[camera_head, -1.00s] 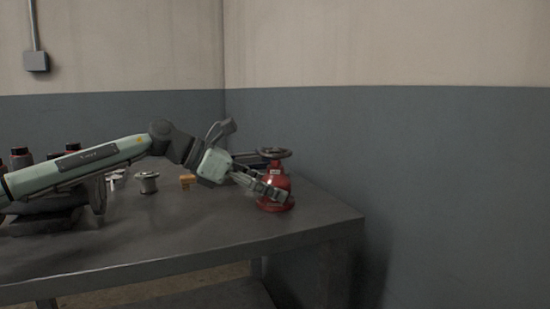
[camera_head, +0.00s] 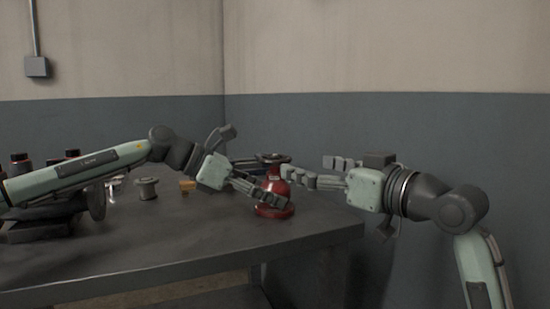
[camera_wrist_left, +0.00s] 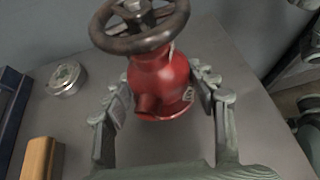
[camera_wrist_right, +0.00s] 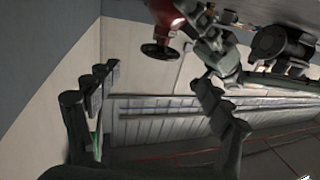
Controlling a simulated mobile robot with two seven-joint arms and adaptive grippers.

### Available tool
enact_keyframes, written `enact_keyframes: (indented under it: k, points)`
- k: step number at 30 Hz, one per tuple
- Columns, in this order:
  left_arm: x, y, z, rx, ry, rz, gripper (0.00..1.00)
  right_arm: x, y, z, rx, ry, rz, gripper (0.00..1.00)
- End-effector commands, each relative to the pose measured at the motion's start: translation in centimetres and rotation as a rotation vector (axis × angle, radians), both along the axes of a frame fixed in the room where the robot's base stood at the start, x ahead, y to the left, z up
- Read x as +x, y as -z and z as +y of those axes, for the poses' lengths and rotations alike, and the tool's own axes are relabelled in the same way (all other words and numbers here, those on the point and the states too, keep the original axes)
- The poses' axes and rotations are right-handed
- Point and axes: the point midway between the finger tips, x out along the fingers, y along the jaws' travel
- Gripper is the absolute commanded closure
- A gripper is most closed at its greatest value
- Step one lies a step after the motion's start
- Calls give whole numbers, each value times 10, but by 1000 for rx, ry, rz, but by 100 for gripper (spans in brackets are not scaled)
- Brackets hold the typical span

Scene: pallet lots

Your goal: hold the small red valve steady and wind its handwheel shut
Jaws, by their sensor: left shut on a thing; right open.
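The small red valve (camera_head: 275,207) stands upright near the table's right end, with its dark handwheel (camera_head: 271,158) on top. My left gripper (camera_head: 270,188) is shut on the red body; in the left wrist view its fingers flank the valve body (camera_wrist_left: 160,85) below the handwheel (camera_wrist_left: 140,28). My right gripper (camera_head: 312,170) is open and points left, its fingertips close to the right of the handwheel. In the right wrist view the handwheel (camera_wrist_right: 160,51) shows above and between the spread fingers. Whether the right fingers touch it cannot be told.
A metal spool (camera_head: 147,188) and a small orange block (camera_head: 187,185) lie left of the valve. A round silver tin (camera_wrist_left: 66,78) shows in the left wrist view. Dark-capped bottles (camera_head: 20,160) stand far left. The front of the table (camera_head: 170,240) is clear. A wall rises behind.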

Motion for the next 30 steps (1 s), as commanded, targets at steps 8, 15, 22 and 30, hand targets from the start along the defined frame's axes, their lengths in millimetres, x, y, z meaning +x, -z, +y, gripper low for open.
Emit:
enact_keyframes:
  k: [8, 15, 22, 30]
  points:
    - [1, 0, 1, 0, -3, -1, 59, 43, 0, 36, 5, -3, 2, 20]
    - [1, 0, 1, 0, -3, -1, 59, 73, -1, 58, 2, 1, -1, 20]
    - [1, 0, 1, 0, -3, -1, 59, 84, 0, 67, 1, 1, 0, 20]
    - [1, 0, 1, 0, -3, -1, 59, 84, 0, 67, 1, 2, -1, 24]
